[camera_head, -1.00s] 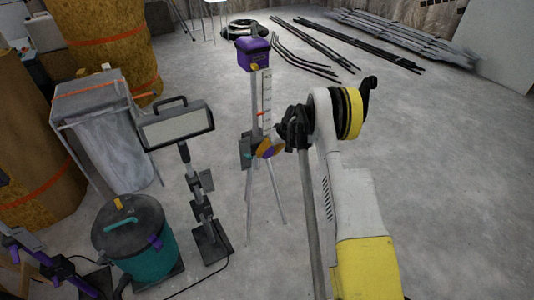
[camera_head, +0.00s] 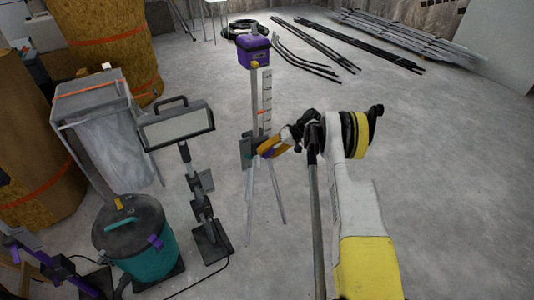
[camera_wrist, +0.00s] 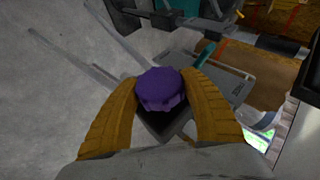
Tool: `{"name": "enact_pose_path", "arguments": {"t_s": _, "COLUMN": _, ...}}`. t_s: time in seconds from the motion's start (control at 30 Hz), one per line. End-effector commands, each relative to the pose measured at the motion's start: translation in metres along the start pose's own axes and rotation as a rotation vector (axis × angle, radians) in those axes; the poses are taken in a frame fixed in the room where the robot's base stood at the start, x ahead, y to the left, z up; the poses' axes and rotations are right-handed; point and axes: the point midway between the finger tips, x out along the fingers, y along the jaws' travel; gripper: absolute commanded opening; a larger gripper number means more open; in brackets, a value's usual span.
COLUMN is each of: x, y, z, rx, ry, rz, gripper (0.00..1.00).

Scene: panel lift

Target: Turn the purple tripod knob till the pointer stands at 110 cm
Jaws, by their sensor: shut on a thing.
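The purple tripod knob (camera_wrist: 162,90) sits between the two ochre fingers of my gripper (camera_wrist: 163,82) in the wrist view, a finger against each side. In the head view my gripper (camera_head: 267,149) reaches the tripod column from the right, and its fingers cover most of the knob. The tripod (camera_head: 255,105) stands upright with a purple instrument head (camera_head: 255,52) on top. A white vertical scale (camera_head: 267,92) runs beside the column. A small red mark, seemingly the pointer, shows low on the scale. The numbers are too small to read.
A work lamp (camera_head: 177,127) stands left of the tripod, with a teal bucket-like vacuum (camera_head: 140,245) nearer. Dark bars (camera_head: 305,60) and stacked metal lengths (camera_head: 405,38) lie behind. The floor to the right is clear.

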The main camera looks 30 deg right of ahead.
Motion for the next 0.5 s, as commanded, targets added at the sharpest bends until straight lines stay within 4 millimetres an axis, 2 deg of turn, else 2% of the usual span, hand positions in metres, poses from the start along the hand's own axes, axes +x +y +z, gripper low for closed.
{"name": "enact_pose_path", "arguments": {"t_s": 0.17, "x": -0.0005, "y": 0.0005, "z": 0.0004, "rx": 0.001, "ry": -0.001, "rz": 0.001, "gripper": 0.2}}
{"name": "enact_pose_path", "arguments": {"t_s": 0.2, "x": -0.0005, "y": 0.0005, "z": 0.0004, "rx": 0.001, "ry": -0.001, "rz": 0.001, "gripper": 0.53}}
{"name": "enact_pose_path", "arguments": {"t_s": 0.27, "x": -0.0005, "y": 0.0006, "z": 0.0004, "rx": 0.001, "ry": -0.001, "rz": 0.001, "gripper": 0.71}}
{"name": "enact_pose_path", "arguments": {"t_s": 0.3, "x": -0.0005, "y": 0.0005, "z": 0.0004, "rx": 0.001, "ry": -0.001, "rz": 0.001, "gripper": 0.74}}
{"name": "enact_pose_path", "arguments": {"t_s": 0.5, "x": -0.0002, "y": 0.0003, "z": 0.0003, "rx": 0.0, "ry": -0.001, "rz": 0.001, "gripper": 0.74}}
